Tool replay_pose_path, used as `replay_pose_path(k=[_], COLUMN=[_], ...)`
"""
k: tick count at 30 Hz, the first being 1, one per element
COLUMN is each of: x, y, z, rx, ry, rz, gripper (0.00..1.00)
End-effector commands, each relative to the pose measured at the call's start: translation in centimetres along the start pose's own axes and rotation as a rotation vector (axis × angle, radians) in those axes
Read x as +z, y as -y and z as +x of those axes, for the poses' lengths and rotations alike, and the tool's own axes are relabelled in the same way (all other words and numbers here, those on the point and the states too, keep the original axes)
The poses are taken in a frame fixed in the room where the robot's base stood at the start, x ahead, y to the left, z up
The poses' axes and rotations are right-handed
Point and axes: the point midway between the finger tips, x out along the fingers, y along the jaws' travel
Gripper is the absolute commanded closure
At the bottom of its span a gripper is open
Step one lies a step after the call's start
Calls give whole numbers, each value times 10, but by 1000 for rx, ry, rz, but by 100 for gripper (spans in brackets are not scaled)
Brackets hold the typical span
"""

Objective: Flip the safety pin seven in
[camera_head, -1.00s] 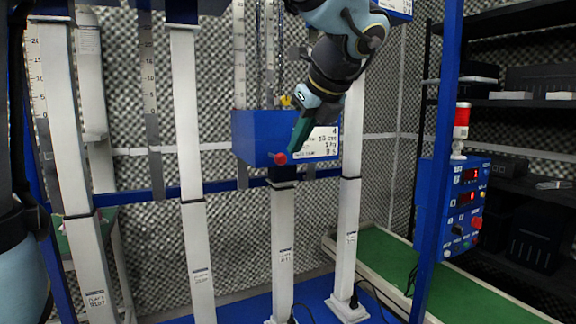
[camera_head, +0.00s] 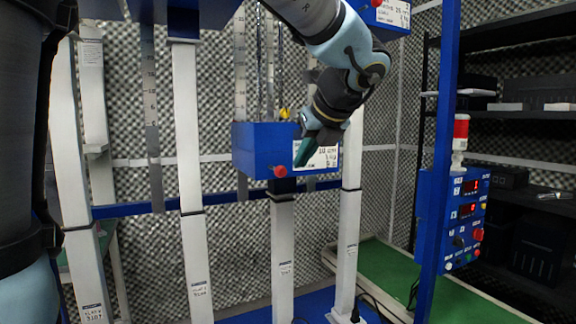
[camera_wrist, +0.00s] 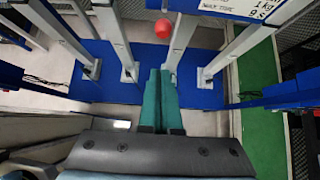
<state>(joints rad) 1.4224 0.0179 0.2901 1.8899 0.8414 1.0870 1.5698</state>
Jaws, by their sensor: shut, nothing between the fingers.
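A red ball-shaped knob (camera_head: 281,172) sticks out of the lower front of a blue box (camera_head: 256,146) that sits on a white post; I take it to be the safety pin's end. The box bears a white label (camera_head: 325,158). My gripper (camera_head: 301,163), with dark green fingers, is shut and empty in front of the label, right of the knob. Whether the pin is in or out I cannot tell.
Another blue box with a red knob (camera_head: 377,3) is at the top right. White posts (camera_head: 190,130) stand on both sides. A blue control panel (camera_head: 464,215) with a red-topped light is at the right.

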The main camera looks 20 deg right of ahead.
Motion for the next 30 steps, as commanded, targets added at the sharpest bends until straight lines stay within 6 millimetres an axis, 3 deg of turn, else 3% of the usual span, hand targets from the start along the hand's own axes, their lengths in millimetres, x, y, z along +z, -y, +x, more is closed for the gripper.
replay_pose_path(k=[6,12,30], x=[0,22,34], y=[-1,0,0], z=[45,63,75], rx=[4,3,2], ry=[0,0,0], rz=[1,-3,-2], gripper=[100,100,100])
